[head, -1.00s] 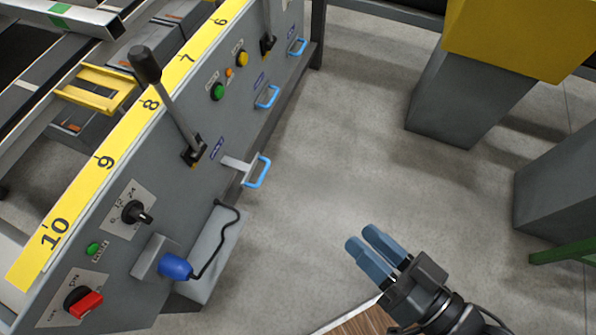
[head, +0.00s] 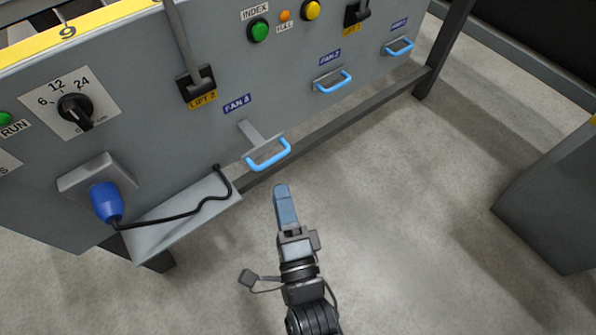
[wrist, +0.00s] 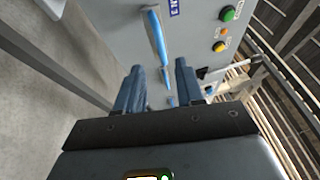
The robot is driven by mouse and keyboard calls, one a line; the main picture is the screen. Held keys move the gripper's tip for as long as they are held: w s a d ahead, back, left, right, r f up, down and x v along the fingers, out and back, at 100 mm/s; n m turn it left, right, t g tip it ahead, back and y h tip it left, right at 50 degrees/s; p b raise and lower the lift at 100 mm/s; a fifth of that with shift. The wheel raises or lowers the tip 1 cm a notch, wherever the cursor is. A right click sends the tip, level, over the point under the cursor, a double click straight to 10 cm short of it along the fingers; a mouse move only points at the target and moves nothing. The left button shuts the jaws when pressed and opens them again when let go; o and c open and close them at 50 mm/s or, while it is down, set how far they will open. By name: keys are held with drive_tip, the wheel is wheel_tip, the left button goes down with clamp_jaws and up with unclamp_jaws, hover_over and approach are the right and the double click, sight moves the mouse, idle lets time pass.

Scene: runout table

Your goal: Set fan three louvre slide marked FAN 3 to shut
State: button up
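The FAN 3 slide has a blue loop handle (head: 268,153) on a grey plate (head: 262,138) that sticks out of the panel below the FAN 3 label (head: 237,104). More of its plate shows than on the other fan slides. My gripper (head: 282,188) is just below this handle in the head view, apart from it, with its fingers lined up one behind the other. In the wrist view my gripper (wrist: 158,75) is open and empty, and a blue handle (wrist: 157,35) shows ahead, in line with the gap between the fingers.
The FAN 2 handle (head: 332,82) and another blue handle (head: 399,46) are farther right. The LIFT 2 lever (head: 190,60) is above the slide. A blue plug (head: 106,202) with a black cable (head: 190,210) hangs at left. The floor at right is clear up to a grey block (head: 555,200).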

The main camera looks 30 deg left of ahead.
drive_tip(key=b+x, duration=0.1)
drive_tip(key=x, duration=0.6)
drive_tip(key=shift+w, duration=0.15)
drive_tip(key=shift+r, duration=0.1)
drive_tip(key=shift+c, duration=0.3)
clamp_jaws()
